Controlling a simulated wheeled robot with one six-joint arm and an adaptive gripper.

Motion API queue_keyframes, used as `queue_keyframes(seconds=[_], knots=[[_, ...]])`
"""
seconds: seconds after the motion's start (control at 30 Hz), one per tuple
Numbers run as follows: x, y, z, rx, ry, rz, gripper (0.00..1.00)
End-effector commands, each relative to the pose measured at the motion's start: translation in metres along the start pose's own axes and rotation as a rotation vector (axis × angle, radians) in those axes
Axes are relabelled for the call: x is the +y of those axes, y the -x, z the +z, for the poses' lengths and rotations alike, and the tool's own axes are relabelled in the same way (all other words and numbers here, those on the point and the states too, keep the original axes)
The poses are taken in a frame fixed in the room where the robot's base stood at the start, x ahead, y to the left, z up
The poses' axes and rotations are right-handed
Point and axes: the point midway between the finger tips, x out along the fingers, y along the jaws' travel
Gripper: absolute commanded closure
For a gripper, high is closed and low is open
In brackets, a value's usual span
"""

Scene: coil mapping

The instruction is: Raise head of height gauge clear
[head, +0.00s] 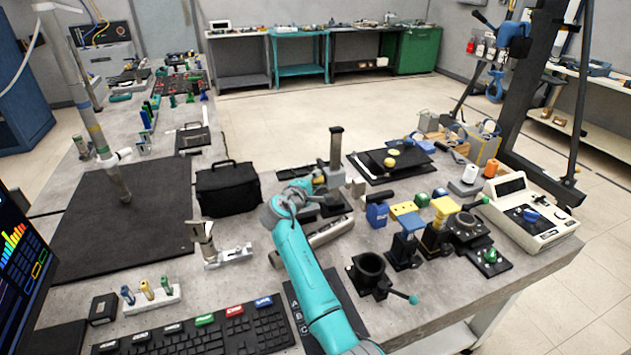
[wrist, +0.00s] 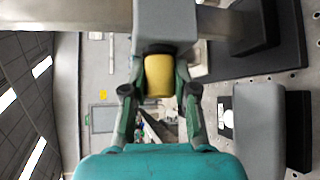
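The height gauge stands mid-bench in the head view, with a dark upright column (head: 336,150) and a grey head (head: 322,181) low on it. In the wrist view, turned sideways, its pale column (wrist: 70,14) runs across the top. The grey head (wrist: 165,24) sits on the column and carries a yellow knob (wrist: 159,76). My gripper (wrist: 160,84) has one finger on each side of the knob, seemingly touching it, so it looks shut on it. In the head view, my gripper (head: 291,197) is beside the gauge head; its fingertips are hard to make out.
A grey block (wrist: 258,130) sits close to my gripper in the wrist view. A black bag (head: 228,190) stands left of the gauge. A black tray (head: 388,161), blue and yellow fixtures (head: 410,222) and a bench instrument (head: 528,213) are to the right. A keyboard (head: 200,335) lies in front.

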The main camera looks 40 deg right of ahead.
Motion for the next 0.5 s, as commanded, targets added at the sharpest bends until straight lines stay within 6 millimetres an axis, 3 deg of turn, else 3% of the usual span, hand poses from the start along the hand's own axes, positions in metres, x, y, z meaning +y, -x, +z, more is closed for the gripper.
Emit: queue_keyframes(seconds=[0.27,0.5], knots=[[0.006,0.001,0.001,0.000,-0.001,0.001,1.00],[0.052,0.009,0.009,0.000,-0.004,0.003,1.00]])
